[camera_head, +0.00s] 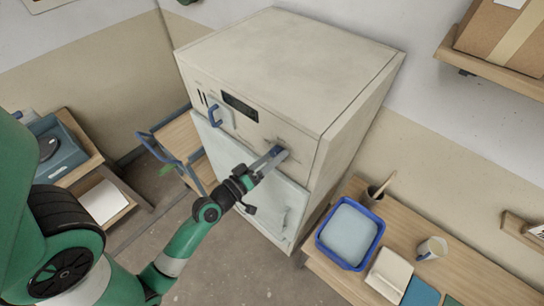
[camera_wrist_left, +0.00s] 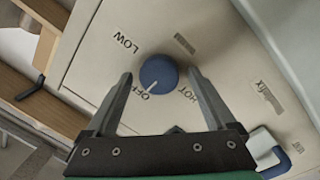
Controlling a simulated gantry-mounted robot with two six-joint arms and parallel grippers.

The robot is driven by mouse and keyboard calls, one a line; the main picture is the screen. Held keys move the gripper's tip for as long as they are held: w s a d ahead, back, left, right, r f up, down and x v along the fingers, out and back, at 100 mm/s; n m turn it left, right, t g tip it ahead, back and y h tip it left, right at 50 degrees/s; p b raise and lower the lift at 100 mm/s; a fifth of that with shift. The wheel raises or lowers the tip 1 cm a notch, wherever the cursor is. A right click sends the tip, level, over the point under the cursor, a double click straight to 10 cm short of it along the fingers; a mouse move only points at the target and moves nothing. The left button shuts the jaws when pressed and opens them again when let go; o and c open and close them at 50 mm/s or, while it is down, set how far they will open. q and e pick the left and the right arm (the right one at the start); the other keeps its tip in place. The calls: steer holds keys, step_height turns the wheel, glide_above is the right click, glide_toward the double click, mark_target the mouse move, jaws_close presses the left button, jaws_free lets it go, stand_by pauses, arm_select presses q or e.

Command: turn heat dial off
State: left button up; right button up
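The heat dial is a round blue knob with a white pointer line on the front panel of the cream kiln-like cabinet (camera_head: 290,65). In the left wrist view the dial (camera_wrist_left: 159,73) sits between printed LOW, OFF and HOT labels, and its pointer line points down-left toward OFF. My left gripper (camera_wrist_left: 160,76) is open, with one finger on each side of the dial and a visible gap to it. In the head view the left gripper (camera_head: 274,158) reaches the panel at the dial (camera_head: 279,151), which is mostly hidden by the fingers. My right gripper is not in view.
A blue handle (camera_head: 213,115) and a dark display (camera_head: 240,106) are on the same panel. A pale door (camera_head: 225,155) lies below. A wooden table at the right holds a blue tub (camera_head: 322,238) and a mug (camera_head: 432,248). A blue-framed cart (camera_head: 165,150) stands left.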

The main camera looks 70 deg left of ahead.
arm_select(q)
steer(key=b+v, duration=0.5)
steer(key=v, duration=0.6)
steer(key=shift+s+d+b, duration=0.2)
steer(key=shift+s+b, duration=0.05)
steer(key=shift+b, duration=0.05)
